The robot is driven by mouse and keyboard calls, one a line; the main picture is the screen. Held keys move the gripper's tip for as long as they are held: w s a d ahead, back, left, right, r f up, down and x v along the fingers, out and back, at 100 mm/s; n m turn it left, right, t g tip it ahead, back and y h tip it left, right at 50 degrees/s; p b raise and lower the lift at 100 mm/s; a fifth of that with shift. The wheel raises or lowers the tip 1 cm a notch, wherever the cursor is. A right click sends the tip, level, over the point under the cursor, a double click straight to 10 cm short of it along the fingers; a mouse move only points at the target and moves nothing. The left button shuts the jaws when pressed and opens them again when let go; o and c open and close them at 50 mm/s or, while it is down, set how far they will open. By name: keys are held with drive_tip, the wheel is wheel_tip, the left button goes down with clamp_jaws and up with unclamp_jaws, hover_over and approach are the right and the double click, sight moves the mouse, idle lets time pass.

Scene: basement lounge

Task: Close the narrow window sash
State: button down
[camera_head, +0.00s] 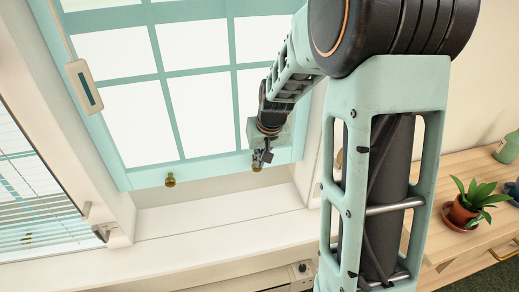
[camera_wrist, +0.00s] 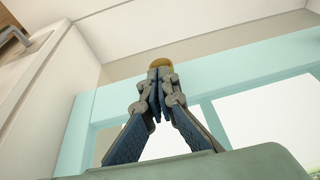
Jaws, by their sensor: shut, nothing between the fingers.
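A teal window sash (camera_head: 160,77) with several panes fills the upper middle of the head view; its lower rail also shows in the wrist view (camera_wrist: 230,75). The rail stands above the white sill (camera_head: 190,217), with a pale strip between them. Two brass knobs sit along its lower edge, a left knob (camera_head: 170,181) and a right knob (camera_head: 257,169). My gripper (camera_head: 263,158) is shut and empty at the right knob. In the wrist view my fingertips (camera_wrist: 158,80) are just before a brass knob (camera_wrist: 160,62); contact is unclear. My arm hides part of the sash's right side.
At the left is another window with blinds (camera_head: 40,205). At the right, a wooden cabinet (camera_head: 455,180) holds a potted plant (camera_head: 466,210). The sill's middle is clear.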

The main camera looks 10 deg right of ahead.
wheel_tip(320, 180, down, 16)
drive_tip(key=b, duration=0.9)
drive_tip(key=shift+f+b, duration=0.1)
drive_tip(key=shift+b, duration=0.25)
drive_tip(key=shift+r+p, duration=0.45)
drive_tip(key=shift+r, duration=0.05)
drive_tip(key=p+v, duration=0.3)
drive_tip(key=v, duration=1)
drive_tip(key=shift+w+d+r+p, duration=0.2)
drive_tip(key=shift+w+d+p, duration=0.1)
drive_tip(key=shift+p, duration=0.05)
